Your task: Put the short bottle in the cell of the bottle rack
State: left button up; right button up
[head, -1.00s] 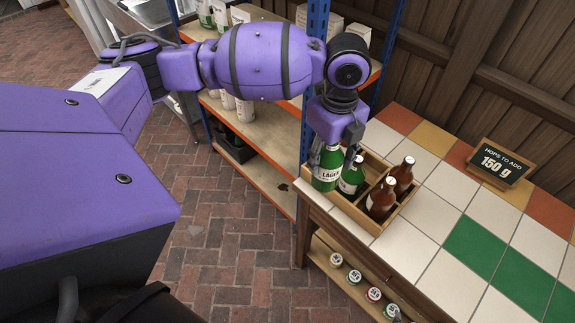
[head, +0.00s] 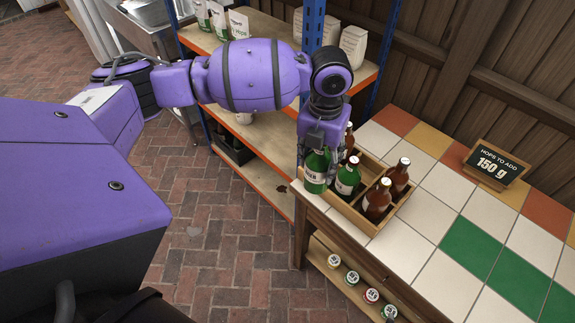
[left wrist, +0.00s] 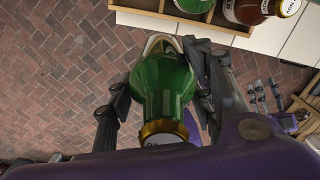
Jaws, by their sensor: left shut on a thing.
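My left gripper (head: 318,146) is shut on a green bottle (head: 315,172) with a white label and gold cap. In the left wrist view this bottle (left wrist: 163,85) sits between the fingers, with brick floor behind it. In the head view it hangs roughly upright at the left edge of the wooden bottle rack (head: 350,215). Another green bottle (head: 347,179) and brown bottles (head: 378,201) stand in the rack. A further brown bottle partly shows behind my gripper. My right gripper is out of view.
The rack stands on a tiled counter (head: 405,245) with clear tiles to its right. A "150 g" hops sign (head: 497,163) stands farther right. A shelf unit (head: 258,140) with a blue post is behind my arm.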

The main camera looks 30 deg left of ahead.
pick_arm(q)
jog(key=w+a+f+b, duration=0.1)
jog(key=w+f+b, duration=0.1)
jog(key=w+f, duration=0.5)
jog(key=w, duration=0.3)
jog(key=shift+a+f, duration=0.4)
jog(key=shift+w+f+b, duration=0.2)
jog(key=shift+w+b, duration=0.05)
jog(key=shift+b, duration=0.15)
grip_shut()
jog(key=f+b, duration=0.1)
jog(key=w+f+b, duration=0.1)
jog(key=f, duration=0.1)
jog(key=shift+w+a+f, duration=0.15)
jog(key=shift+a+f, duration=0.05)
jog(key=shift+f, duration=0.05)
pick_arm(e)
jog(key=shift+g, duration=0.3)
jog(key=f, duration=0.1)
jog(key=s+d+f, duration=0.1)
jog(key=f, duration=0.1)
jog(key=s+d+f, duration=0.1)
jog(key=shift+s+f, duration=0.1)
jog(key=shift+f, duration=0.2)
